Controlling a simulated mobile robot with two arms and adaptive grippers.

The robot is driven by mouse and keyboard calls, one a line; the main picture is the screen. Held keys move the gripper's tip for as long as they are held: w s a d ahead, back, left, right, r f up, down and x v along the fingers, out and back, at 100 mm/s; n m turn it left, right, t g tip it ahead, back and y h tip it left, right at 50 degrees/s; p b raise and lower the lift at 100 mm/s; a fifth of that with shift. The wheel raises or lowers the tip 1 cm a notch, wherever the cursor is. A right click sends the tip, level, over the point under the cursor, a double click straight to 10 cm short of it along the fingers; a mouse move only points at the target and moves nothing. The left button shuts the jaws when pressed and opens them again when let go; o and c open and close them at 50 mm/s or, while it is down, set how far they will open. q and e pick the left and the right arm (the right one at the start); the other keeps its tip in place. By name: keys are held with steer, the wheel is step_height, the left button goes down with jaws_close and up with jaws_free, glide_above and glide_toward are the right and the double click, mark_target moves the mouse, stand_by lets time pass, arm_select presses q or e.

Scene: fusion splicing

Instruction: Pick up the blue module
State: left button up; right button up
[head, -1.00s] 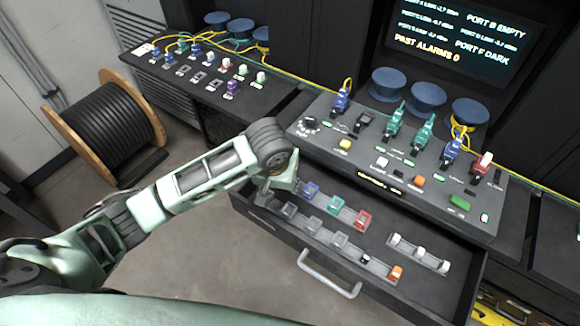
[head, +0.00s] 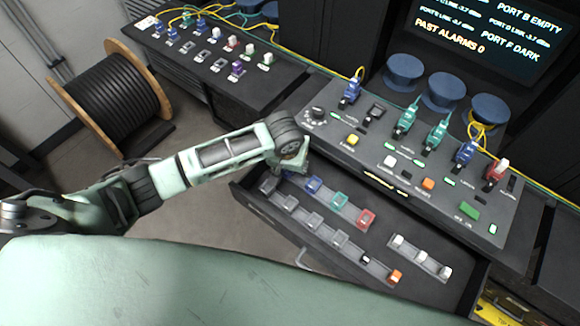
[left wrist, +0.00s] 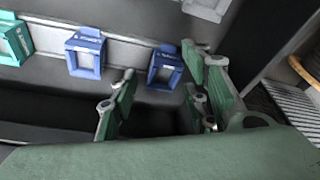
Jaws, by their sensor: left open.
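Two blue modules sit in a rail in the open drawer. In the left wrist view one blue module (left wrist: 165,66) lies ahead of the gap between my fingers, and the other blue module (left wrist: 86,52) is further left, beside a teal module (left wrist: 14,43). In the head view one blue module (head: 313,184) shows clearly; the one by my gripper is mostly hidden. My left gripper (left wrist: 160,82) is open and empty, over the drawer's left end; in the head view its wrist hides most of the fingers. My right gripper is not in view.
The drawer (head: 440,290) also holds a red module (head: 366,218), clear modules and white pieces. The console (head: 330,135) with plugs and buttons overhangs the drawer's back. A cable reel (head: 115,95) stands on the floor at left.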

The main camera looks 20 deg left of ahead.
arm_select(q)
steer(key=shift+s, duration=0.1)
steer(key=c, duration=0.9)
steer(key=shift+c, duration=0.2)
